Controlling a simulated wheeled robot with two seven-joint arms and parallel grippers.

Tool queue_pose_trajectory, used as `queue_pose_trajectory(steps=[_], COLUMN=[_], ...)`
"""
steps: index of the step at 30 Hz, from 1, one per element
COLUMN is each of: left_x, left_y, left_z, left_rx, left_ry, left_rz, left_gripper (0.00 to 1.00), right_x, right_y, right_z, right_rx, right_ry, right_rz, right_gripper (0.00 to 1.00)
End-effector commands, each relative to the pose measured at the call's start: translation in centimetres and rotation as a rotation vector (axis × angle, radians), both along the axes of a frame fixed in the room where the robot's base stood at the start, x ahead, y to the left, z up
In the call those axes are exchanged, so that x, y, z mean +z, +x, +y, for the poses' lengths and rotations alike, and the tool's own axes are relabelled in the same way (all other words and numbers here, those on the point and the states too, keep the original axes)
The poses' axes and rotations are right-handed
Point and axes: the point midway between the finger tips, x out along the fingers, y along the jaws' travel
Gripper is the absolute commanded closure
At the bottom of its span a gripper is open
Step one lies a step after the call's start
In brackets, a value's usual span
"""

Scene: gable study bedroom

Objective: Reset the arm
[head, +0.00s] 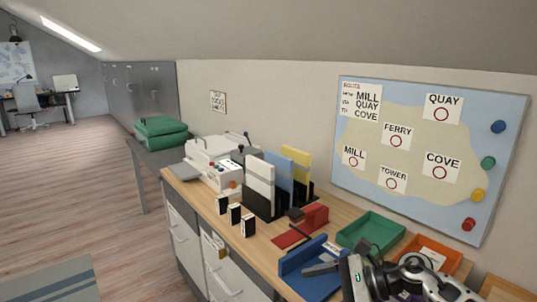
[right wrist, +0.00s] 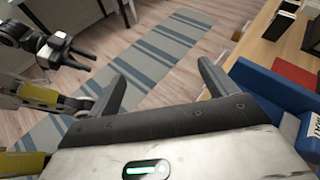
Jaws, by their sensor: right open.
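My right gripper (head: 322,266) is in the lower right of the head view, over the blue tray (head: 300,279) at the counter's front edge. In the right wrist view my right gripper (right wrist: 160,75) has its two dark fingers spread wide with nothing between them. Below the fingers there, the floor and a striped rug show. My left gripper is not in the head view.
The wooden counter (head: 346,218) holds a green tray (head: 370,235), an orange tray (head: 434,253), a red stapler-like tool (head: 304,222), upright binders (head: 279,172) and a white machine (head: 216,157). A map board (head: 410,190) hangs behind. The floor left of the drawers (head: 120,225) is clear.

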Motion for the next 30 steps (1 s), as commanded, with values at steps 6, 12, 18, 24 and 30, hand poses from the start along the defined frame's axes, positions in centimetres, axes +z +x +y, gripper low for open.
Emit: queue_pose_trajectory(steps=[6,12,18,24,30], left_x=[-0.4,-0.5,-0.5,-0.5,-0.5], left_y=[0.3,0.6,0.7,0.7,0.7], left_z=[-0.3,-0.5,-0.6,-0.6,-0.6], left_rx=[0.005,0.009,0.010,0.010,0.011], left_ry=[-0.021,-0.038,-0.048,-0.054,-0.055], left_rz=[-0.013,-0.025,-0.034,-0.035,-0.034], left_gripper=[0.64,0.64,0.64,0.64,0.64], right_x=[0.5,-4.5,-12.1,-15.4,-15.7], right_y=[-4.3,-7.4,-14.6,-19.9,-20.4], right_z=[5.6,1.2,-3.0,-4.1,-4.2], right_rx=[-0.444,-0.855,1.033,0.861,0.846], right_ry=[0.810,1.498,-1.811,-1.537,-1.510], right_rz=[0.788,1.659,-2.061,-1.724,-1.690], right_gripper=[0.15,0.15,0.15,0.15,0.15])
